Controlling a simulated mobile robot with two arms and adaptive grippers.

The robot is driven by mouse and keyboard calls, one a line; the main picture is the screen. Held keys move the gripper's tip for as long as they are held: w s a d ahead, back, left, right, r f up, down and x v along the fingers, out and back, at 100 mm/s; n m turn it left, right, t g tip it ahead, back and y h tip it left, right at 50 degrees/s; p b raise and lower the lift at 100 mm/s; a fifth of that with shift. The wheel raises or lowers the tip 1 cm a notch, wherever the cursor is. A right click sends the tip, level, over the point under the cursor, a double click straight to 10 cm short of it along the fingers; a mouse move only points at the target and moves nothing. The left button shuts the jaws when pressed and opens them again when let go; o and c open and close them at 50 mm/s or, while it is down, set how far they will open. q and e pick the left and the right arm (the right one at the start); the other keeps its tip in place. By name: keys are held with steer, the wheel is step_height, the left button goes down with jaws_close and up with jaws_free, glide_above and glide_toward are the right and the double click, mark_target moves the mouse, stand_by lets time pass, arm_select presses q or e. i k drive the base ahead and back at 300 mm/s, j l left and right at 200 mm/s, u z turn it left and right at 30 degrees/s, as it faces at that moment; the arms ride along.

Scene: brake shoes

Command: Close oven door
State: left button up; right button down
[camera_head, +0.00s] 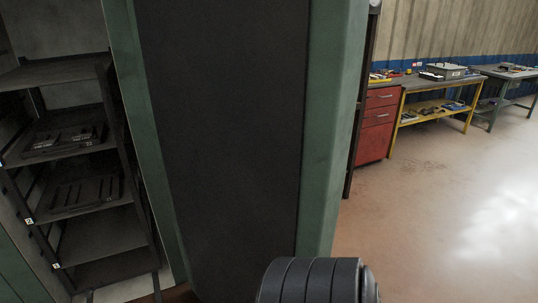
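The oven door (235,130) is a tall dark panel with green edges, standing close in front of me in the middle of the view. It stands open, with the oven's interior showing to its left. Inside is a dark shelf rack (98,247) with several levels. A black ribbed cylindrical part, which looks like a piece of my own arm, shows at the bottom centre in front of the door. Neither gripper is in view, so I cannot see whether either touches the door.
Dark trays (85,194) lie on the rack's middle shelves. To the right stand a red drawer cabinet (376,135), a yellow-framed workbench (432,117) and a grey table (497,92) along the wall. The floor (430,220) at the right is clear.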

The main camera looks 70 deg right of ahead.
mark_target(251, 105)
steer(key=k+l, duration=0.9)
steer(key=l, duration=0.15)
steer(key=l+z, duration=0.1)
steer(key=l, duration=2)
steer(key=i, duration=0.05)
